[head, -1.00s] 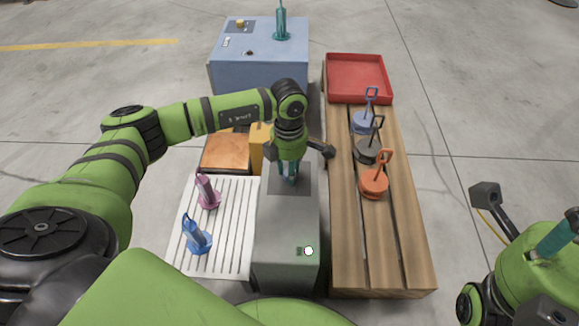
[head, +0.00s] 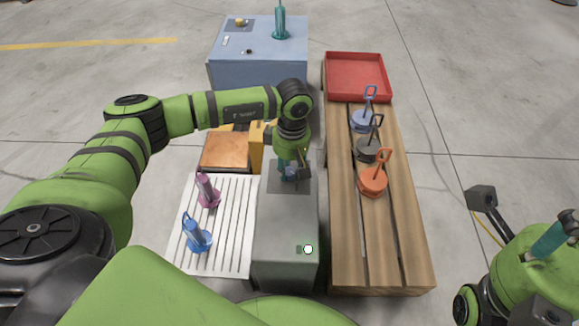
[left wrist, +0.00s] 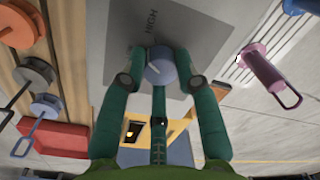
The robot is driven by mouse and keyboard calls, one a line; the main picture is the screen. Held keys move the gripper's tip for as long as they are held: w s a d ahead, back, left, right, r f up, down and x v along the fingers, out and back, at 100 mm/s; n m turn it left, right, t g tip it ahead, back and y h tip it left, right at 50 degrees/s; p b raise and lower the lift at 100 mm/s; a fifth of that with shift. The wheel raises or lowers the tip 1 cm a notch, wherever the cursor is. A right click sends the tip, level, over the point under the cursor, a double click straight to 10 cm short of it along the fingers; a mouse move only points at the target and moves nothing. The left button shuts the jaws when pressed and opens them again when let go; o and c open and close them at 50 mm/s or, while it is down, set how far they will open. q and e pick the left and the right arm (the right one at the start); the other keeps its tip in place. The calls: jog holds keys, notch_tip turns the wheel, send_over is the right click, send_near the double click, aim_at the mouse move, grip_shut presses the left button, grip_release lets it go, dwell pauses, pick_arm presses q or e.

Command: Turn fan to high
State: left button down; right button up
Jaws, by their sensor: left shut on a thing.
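The grey cabinet (head: 287,222) stands in the middle of the head view, with a darker plate at the far end of its top. In the left wrist view the plate (left wrist: 205,35) carries the word HIGH and a round blue-grey knob (left wrist: 160,71). My left gripper (left wrist: 160,75) points down over the plate, its teal fingers on both sides of the knob and shut on it. In the head view the left gripper (head: 290,172) hides the knob. My right gripper (head: 552,239) is partly visible at the lower right, away from the cabinet; its jaw state is unclear.
A white slatted rack (head: 223,245) with pink (head: 208,190) and blue (head: 196,235) handled pieces stands left of the cabinet. A wooden bench (head: 385,240) at right holds several hooked discs and a red tray (head: 355,77). A blue box (head: 258,67) stands behind.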

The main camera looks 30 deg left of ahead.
aim_at(291, 170)
pick_arm(q)
jog(key=m, duration=0.5)
jog(key=shift+s+a+f+m, duration=0.1)
jog(key=shift+a+m, duration=0.1)
jog(key=shift+m, duration=0.1)
dwell(0.5)
jog(key=c, duration=0.9)
grip_release()
jog(key=shift+d, duration=0.1)
jog(key=shift+r, duration=0.55)
notch_tip(291, 170, up, 11)
jog(key=shift+w+d, duration=0.2)
jog(key=shift+w, duration=0.1)
